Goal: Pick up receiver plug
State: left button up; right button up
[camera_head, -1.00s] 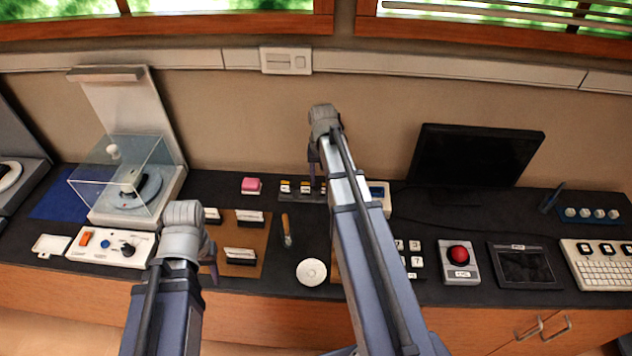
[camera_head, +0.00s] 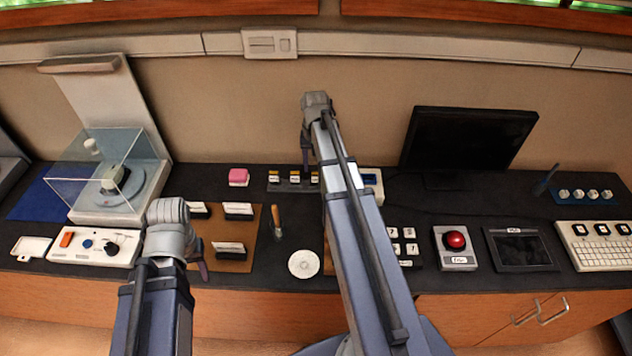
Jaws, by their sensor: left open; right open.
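I cannot make out for certain which item is the receiver plug. A small strip of labelled parts (camera_head: 291,188) lies at the back middle of the counter. My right gripper (camera_head: 306,160) points down over the right end of this strip; its jaws are small in view and look empty. A white control box (camera_head: 93,248) with an orange switch, a blue knob and a black part stands at the left. My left gripper (camera_head: 203,268) hangs to the right of this box, near the counter's front edge, open and apparently empty. The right arm hides part of the counter's middle.
Label cards stand on a brown mat (camera_head: 258,222). A wooden-handled tool (camera_head: 276,220), a white disc (camera_head: 303,264) and a pink block (camera_head: 238,176) lie nearby. A clear case (camera_head: 85,190), a monitor (camera_head: 467,138), a red button box (camera_head: 455,247) and a tablet (camera_head: 519,250) flank them.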

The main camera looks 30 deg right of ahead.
aim_at(316, 173)
notch_tip(316, 173, down, 5)
jog(key=b, duration=0.4)
jog(key=shift+d+r, duration=0.1)
jog(key=shift+d, duration=0.05)
jog(key=shift+r, duration=0.1)
grip_shut()
